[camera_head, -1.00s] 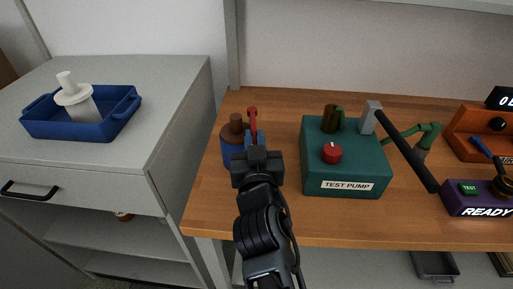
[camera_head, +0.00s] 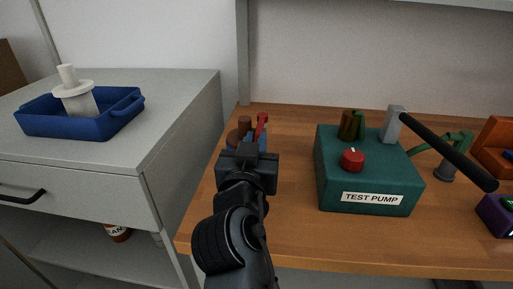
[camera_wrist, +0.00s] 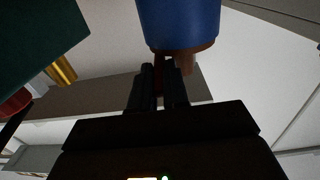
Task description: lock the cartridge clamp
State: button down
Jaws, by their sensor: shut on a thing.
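The clamp stands at the left end of the wooden bench. In the wrist view the blue body (camera_wrist: 180,22) with a brown rim is at the top. My gripper (camera_wrist: 160,68) is shut there on a narrow dark red piece below the rim, which appears to be the lever. My gripper hides most of the clamp in the head view, and I cannot see any cartridge clearly.
A green test pump (camera_head: 365,172) with a red knob (camera_head: 352,158) and a long black handle (camera_head: 450,150) stands right of the clamp. A blue tray (camera_head: 75,118) holding a white part sits on the grey cabinet (camera_head: 185,110) to the left. Bench front is clear.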

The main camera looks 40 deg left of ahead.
jog(key=shift+r, duration=0.1)
jog(key=c, duration=1.1)
grip_release()
jog(key=shift+s, duration=0.1)
jog(key=v, duration=0.7)
jog(key=shift+s+d+b, duration=0.2)
jog(key=shift+s+b, duration=0.1)
